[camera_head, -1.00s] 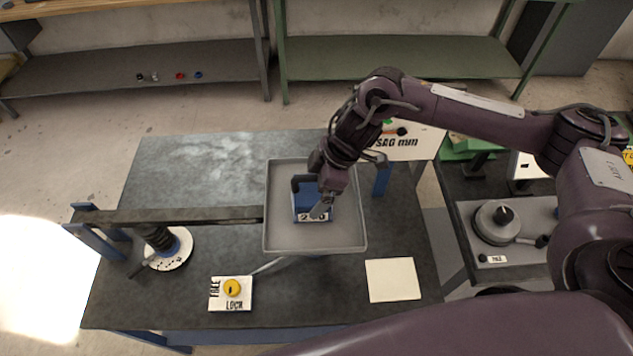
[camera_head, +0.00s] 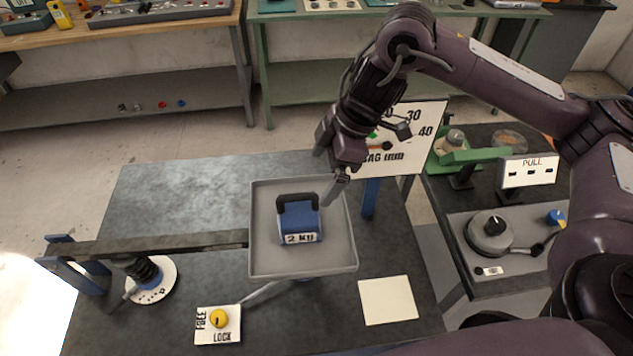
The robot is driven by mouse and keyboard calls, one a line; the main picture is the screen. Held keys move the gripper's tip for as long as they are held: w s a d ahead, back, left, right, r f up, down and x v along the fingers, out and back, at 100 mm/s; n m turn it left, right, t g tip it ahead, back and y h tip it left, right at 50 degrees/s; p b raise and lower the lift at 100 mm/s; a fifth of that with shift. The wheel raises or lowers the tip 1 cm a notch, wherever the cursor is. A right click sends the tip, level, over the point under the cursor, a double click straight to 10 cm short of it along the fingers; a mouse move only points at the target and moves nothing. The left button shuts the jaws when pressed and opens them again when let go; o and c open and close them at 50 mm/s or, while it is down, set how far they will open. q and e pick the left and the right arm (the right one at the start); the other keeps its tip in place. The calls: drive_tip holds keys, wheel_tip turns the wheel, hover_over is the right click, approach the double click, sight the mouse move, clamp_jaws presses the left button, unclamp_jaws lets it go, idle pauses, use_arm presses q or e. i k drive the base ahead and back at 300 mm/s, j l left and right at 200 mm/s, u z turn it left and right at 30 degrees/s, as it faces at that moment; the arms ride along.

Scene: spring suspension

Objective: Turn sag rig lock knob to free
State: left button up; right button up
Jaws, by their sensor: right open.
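The lock knob (camera_head: 218,318) is a yellow round knob with a dark mark, on a white plate (camera_head: 229,336) lettered FREE and LOCK at the front of the table. Behind it a grey tray (camera_head: 263,262) holds a blue 2 kg weight (camera_head: 299,222) with a dark handle. The tray joins the rig's dark beam (camera_head: 170,243), and a spring (camera_head: 142,272) stands under the beam at left. My right gripper (camera_head: 333,190) is open and empty above the tray, behind and right of the weight, well away from the knob. My left gripper is not in view.
A SAG mm dial board (camera_head: 408,130) stands behind the tray on a blue post (camera_head: 370,197). A blank white card (camera_head: 388,300) lies at front right. A side bench with a grey device (camera_head: 490,232) and PULL box (camera_head: 528,172) is at right. The table's back left is clear.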

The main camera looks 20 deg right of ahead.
sight(219, 318)
drive_tip(key=k, duration=1.5)
